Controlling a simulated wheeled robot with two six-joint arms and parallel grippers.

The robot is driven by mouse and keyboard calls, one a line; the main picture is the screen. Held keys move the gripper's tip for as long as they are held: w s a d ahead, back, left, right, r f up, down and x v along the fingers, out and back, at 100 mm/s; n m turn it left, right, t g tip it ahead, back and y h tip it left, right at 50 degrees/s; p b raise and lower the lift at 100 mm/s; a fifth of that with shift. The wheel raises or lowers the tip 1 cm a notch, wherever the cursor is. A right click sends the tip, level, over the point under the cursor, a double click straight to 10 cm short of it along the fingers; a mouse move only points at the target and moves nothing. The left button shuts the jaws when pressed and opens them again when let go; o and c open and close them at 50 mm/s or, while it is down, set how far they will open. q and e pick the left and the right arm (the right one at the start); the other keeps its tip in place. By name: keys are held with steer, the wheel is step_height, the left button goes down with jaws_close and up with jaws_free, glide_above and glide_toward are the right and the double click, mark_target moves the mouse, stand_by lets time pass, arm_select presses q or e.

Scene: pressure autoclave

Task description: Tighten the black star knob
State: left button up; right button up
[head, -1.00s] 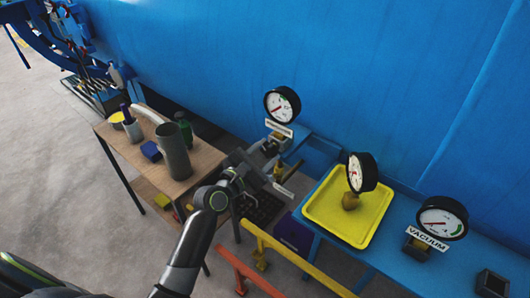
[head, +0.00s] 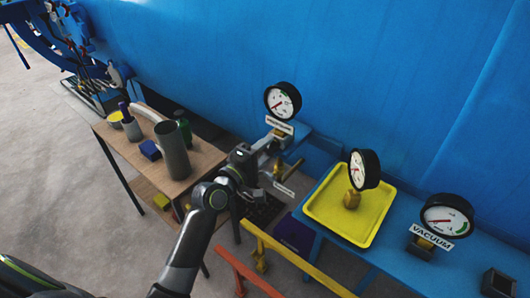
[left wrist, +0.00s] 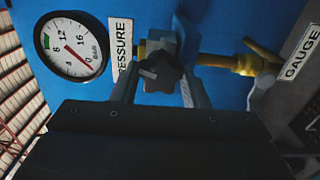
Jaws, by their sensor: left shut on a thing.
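The black star knob (left wrist: 160,73) sits between the two fingers of my left gripper (left wrist: 158,85) in the left wrist view. It is mounted on a bracket on a brass pipe fitting (left wrist: 225,61), under the pressure gauge with its "PRESSURE" label. In the head view my left gripper (head: 268,150) reaches in to the fitting below the pressure gauge (head: 282,101). The fingers are shut on the knob. The knob is hidden by my gripper in the head view. My right gripper is not in view.
A yellow tray (head: 319,222) holds a loose gauge (head: 364,169) on a blue bench. A vacuum gauge (head: 447,215) stands at right. A wooden table (head: 205,157) with a grey cylinder (head: 173,152) is left. A yellow rail (head: 290,256) runs in front.

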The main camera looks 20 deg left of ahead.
arm_select(q)
steer(key=m, duration=0.2)
steer(key=m+b, duration=0.1)
steer(key=shift+f+m, duration=0.2)
steer(key=shift+m, duration=0.2)
steer(key=m+b, duration=0.2)
steer(key=m, duration=0.1)
steer(key=shift+m, duration=0.3)
steer(key=m+b, duration=0.1)
steer(key=m, duration=0.2)
steer(key=shift+m+b, duration=0.3)
steer(key=shift+b, duration=0.05)
steer(key=shift+r+m+b, duration=0.1)
steer(key=shift+m+b, duration=0.7)
steer(key=shift+m, duration=0.9)
steer(key=o, duration=1)
steer(key=shift+r, duration=0.1)
steer(key=shift+c, duration=0.2)
steer(key=b+v, duration=0.1)
steer(key=v, duration=1.6)
steer(key=shift+s, duration=0.2)
